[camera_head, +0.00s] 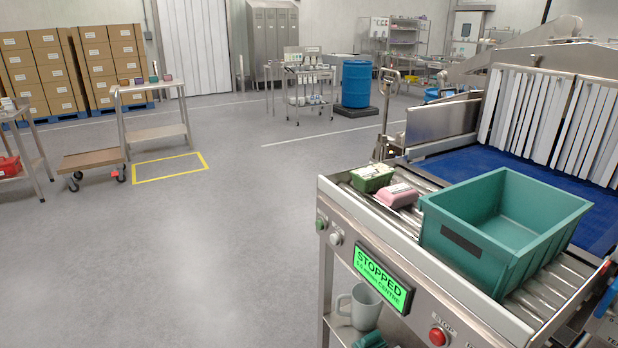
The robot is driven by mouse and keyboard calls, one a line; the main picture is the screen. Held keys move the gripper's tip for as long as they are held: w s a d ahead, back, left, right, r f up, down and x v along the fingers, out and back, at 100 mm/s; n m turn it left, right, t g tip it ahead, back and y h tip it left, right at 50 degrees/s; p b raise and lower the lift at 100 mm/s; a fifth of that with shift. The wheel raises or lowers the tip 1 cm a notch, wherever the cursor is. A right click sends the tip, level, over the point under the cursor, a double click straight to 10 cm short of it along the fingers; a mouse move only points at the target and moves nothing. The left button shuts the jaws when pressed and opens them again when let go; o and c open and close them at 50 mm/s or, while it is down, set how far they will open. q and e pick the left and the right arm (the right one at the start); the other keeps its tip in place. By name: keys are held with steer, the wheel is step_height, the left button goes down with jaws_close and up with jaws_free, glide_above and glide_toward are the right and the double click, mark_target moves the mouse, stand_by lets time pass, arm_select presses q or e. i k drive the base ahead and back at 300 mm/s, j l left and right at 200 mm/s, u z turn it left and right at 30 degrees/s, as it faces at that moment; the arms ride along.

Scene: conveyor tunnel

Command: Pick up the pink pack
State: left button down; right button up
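The pink pack (397,196) lies on the metal rollers of the conveyor (424,179), right of the middle of the view. It has a pale label on top. A green pack (371,179) sits just behind and to the left of it, very close or touching. A large teal crate (466,262) stands on the rollers to the right of the pink pack, with a narrow gap between them. The crate's visible inside looks empty. Neither of my grippers shows in the head view.
The conveyor's front panel has a green "STOPPED" screen (382,278) and a red button (438,336). A blue belt (459,165) leads to white strip curtains (555,120). The floor to the left is open.

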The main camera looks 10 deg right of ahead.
mark_target(396, 196)
steer(key=i+j+u, duration=0.15)
steer(key=i, duration=0.4)
steer(key=i+j+u, duration=0.15)
steer(key=i, duration=0.4)
steer(key=i+j+u, duration=0.15)
steer(key=i, duration=0.4)
steer(key=i+z, duration=0.25)
steer(key=z, duration=0.15)
steer(key=i+j+z, duration=0.1)
steer(key=i+z, duration=0.15)
steer(key=z, duration=0.15)
steer(key=i+j+z, duration=0.15)
steer(key=z, duration=0.25)
steer(key=i+j+z, duration=0.25)
steer(key=z, duration=0.15)
